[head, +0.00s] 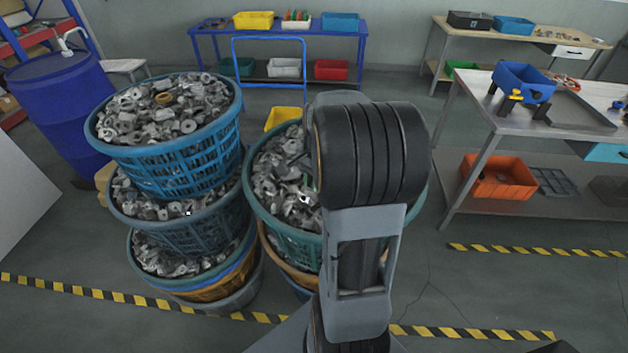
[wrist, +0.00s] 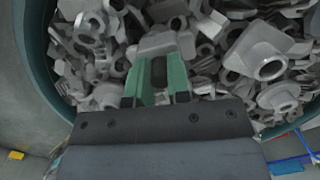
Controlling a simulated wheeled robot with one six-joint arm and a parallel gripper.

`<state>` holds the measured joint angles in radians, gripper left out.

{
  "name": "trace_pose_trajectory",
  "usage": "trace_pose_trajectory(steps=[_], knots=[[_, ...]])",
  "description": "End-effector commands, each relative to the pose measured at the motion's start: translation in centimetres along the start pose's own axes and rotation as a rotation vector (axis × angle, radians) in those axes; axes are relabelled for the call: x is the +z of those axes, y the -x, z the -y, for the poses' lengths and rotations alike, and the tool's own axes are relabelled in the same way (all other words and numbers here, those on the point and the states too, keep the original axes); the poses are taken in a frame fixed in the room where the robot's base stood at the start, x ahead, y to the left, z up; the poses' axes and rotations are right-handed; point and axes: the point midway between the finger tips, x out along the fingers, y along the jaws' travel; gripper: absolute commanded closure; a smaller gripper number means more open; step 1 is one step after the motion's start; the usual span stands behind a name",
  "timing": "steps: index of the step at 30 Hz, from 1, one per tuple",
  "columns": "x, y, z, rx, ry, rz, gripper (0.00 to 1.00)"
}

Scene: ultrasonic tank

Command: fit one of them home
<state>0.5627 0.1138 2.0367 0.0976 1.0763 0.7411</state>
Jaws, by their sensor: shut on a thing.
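My gripper (wrist: 160,70) has green fingers and is over a green basket of grey metal castings in the wrist view. The fingers are shut on a grey casting (wrist: 166,43), just above or among the others; I cannot tell whether it is clear of the pile. In the head view my arm hides most of the gripper. The green basket (head: 288,240) is heaped with loose castings (head: 278,170) lying at all angles. A blue bin-like tank (head: 523,82) stands on the metal table at the right.
Blue baskets (head: 190,172) of castings are stacked at the left beside a blue drum (head: 60,105). The metal table (head: 476,128) has an orange crate (head: 497,177) on its lower shelf. A blue bench (head: 207,45) with coloured bins stands behind. Floor between basket and table is clear.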

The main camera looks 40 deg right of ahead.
Motion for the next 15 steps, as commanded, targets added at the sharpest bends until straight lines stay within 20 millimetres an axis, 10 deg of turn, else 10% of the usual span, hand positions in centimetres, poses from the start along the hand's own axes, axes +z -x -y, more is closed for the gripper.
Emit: trace_pose_trajectory(steps=[4,5,15], knots=[[0.03,-0.2,-0.06,0.003,0.0,0.003,1.0],[0.04,-0.2,-0.07,0.003,0.0,0.003,0.81],[0.06,-0.29,-0.12,0.005,-0.001,0.005,0.53]])
